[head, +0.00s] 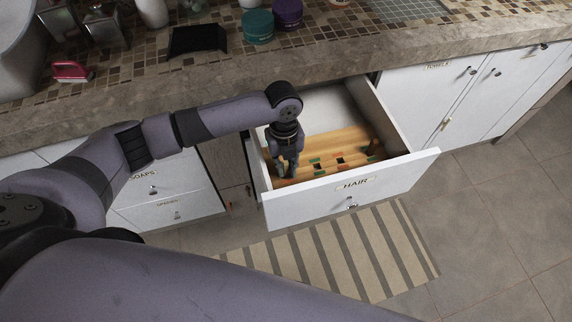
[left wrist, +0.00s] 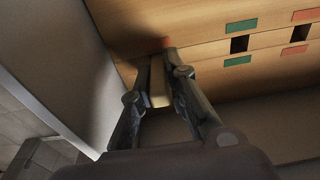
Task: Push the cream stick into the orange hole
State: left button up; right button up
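My left gripper (head: 285,172) points down into the open drawer, at the left end of a wooden board (head: 325,145). In the left wrist view its fingers (left wrist: 160,70) are closed around a cream stick (left wrist: 158,88). The stick's far end is close to the board, beside a small orange patch (left wrist: 166,42). The hole there is hidden by the stick and fingers, and I cannot tell whether the stick has entered it. Farther right, dark square holes (left wrist: 239,44) sit between green and orange patches. My right gripper is not in view.
The drawer's front panel (head: 350,186) and side walls surround the board. The stone counter (head: 230,75) overhangs the drawer's back. A striped rug (head: 345,250) lies on the floor.

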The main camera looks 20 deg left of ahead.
pick_arm(q)
jog(key=o, duration=0.4)
jog(key=shift+r, duration=0.2)
notch_tip(320, 180, up, 12)
jog(key=w, duration=0.1)
jog(key=shift+a, duration=0.35)
jog(key=shift+w, duration=0.1)
